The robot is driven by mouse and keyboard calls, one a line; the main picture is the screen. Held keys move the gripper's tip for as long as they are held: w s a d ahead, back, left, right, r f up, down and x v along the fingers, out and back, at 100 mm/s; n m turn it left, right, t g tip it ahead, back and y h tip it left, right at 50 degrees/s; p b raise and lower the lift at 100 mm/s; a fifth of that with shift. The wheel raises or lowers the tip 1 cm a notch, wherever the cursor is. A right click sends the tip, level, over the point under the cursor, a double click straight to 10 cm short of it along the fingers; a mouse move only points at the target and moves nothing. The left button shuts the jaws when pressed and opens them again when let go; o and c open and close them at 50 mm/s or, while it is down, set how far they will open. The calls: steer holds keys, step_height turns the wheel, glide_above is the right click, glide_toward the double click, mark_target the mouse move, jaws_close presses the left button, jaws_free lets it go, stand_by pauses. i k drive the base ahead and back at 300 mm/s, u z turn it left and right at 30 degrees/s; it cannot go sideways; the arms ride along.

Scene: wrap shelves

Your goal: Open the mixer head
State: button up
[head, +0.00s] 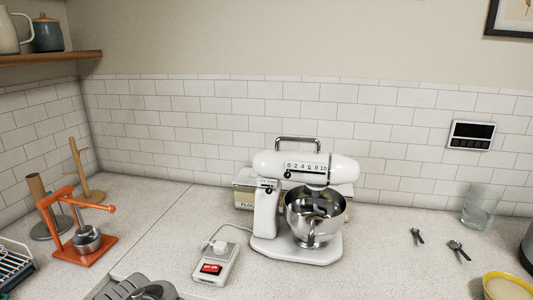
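A white stand mixer (303,205) stands on the counter, a little right of the picture's middle. Its rounded head (272,163) lies level over the bowl, so the head is down. A silver handle (297,139) arches over the top of the head, and a number scale with a lever runs along its side. A shiny metal bowl (313,237) sits under the head on the mixer's base. My gripper's fingers do not show. Only a grey part, which may be my arm, shows at the bottom edge, well left of and nearer than the mixer.
A white box with a red display (215,265) lies left of the mixer. A flour container (244,190) stands behind it. An orange press (83,230) is at left. Measuring spoons (457,248), a glass (480,206) and a yellow bowl (503,287) are at right. The counter just right of the mixer is clear.

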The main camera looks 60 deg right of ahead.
mark_target(315, 167)
steer(key=z, duration=2.15)
